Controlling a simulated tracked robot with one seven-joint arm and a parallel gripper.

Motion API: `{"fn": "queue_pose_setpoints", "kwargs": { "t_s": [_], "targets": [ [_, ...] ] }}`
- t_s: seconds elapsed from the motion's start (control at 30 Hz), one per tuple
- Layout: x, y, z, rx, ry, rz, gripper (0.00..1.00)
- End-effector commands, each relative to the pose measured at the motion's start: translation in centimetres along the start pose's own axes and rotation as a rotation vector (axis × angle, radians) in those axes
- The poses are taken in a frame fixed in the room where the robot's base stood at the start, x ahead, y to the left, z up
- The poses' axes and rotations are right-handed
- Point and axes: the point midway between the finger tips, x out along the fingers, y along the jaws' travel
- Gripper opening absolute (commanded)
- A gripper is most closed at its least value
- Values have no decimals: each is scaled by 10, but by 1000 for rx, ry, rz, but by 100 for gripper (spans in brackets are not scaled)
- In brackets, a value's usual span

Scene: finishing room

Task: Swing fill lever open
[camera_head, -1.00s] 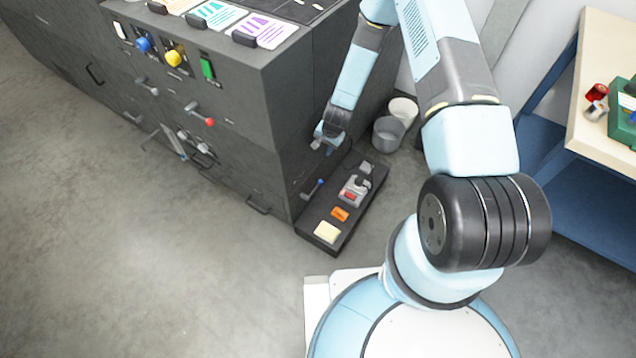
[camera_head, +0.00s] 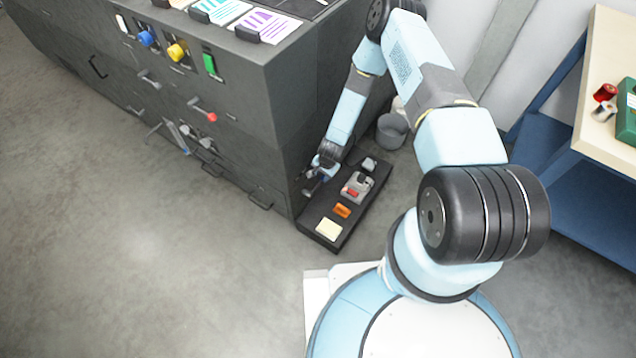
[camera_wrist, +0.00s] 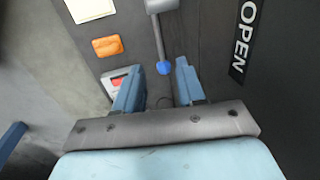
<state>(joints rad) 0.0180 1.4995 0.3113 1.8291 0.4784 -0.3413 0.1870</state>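The fill lever (camera_wrist: 159,35) is a grey arm with a blue knob (camera_wrist: 164,68) at its end, on the dark side face of the machine. A white "OPEN" label (camera_wrist: 242,40) is to its right in the wrist view. My gripper (camera_wrist: 158,80) is open, with one blue finger on each side of the line of the lever. The knob appears between the fingertips; I cannot tell whether they touch it. In the head view my gripper (camera_head: 318,172) is low beside the machine (camera_head: 285,150) and hides much of the lever.
A dark low shelf (camera_head: 318,243) holds a cream pad (camera_head: 329,229), an orange block (camera_head: 342,210) and a grey device with red (camera_head: 358,187). A grey bucket (camera_head: 391,131) stands behind. A blue-framed bench (camera_head: 590,140) is at right. The floor in front is clear.

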Motion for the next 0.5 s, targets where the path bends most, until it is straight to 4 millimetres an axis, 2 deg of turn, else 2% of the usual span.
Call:
{"fn": "queue_pose_setpoints", "kwargs": {
  "t_s": [0.3, 0.5],
  "targets": [
    [49, 0, 0, 1, 0, 0, 39],
    [69, 0, 0, -1, 0, 0, 39]
  ]
}}
